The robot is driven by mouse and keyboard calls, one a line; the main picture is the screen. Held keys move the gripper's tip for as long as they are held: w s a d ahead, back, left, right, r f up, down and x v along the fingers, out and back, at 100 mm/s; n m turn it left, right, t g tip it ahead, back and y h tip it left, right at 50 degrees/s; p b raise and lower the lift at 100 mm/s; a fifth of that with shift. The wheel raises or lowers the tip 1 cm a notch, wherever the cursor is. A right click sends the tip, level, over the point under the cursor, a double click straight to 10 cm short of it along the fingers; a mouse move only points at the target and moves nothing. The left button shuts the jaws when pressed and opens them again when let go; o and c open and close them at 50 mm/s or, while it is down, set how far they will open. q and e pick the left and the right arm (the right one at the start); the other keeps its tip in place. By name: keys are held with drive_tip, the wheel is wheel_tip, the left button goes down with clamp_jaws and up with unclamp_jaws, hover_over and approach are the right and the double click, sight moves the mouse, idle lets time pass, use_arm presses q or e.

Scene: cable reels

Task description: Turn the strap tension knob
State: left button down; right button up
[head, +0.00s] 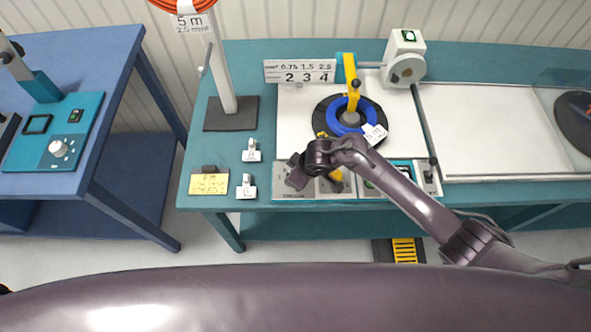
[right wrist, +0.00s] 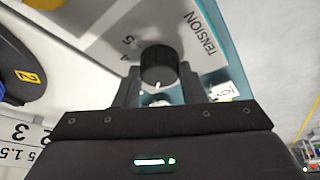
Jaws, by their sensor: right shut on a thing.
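The strap tension knob (right wrist: 158,65) is a black round knob on a light panel marked TENSION, with the numbers 4 and 5 beside it. A white pointer line shows on its near side. My right gripper (right wrist: 160,78) has one finger on each side of the knob and is shut on it. In the head view the right gripper (head: 297,174) is at the left front of the light bench panel (head: 292,192), and it hides the knob there. My left gripper is not in view.
A blue cable coil (head: 337,119) on a black disc lies behind the gripper, with a yellow arm (head: 350,75) over it. A number sign (head: 300,72), a post base (head: 232,113), small tagged blocks (head: 247,187) and a yellow note (head: 208,184) stand nearby. A blue table (head: 105,60) is left.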

drive_tip(key=shift+m, duration=0.5)
drive_tip(key=o, duration=1)
drive_tip(key=shift+r, duration=0.1)
drive_tip(key=p+v, duration=0.1)
drive_tip(key=v, duration=0.6)
drive_tip(key=shift+s+r, duration=0.15)
drive_tip(key=shift+r, duration=0.15)
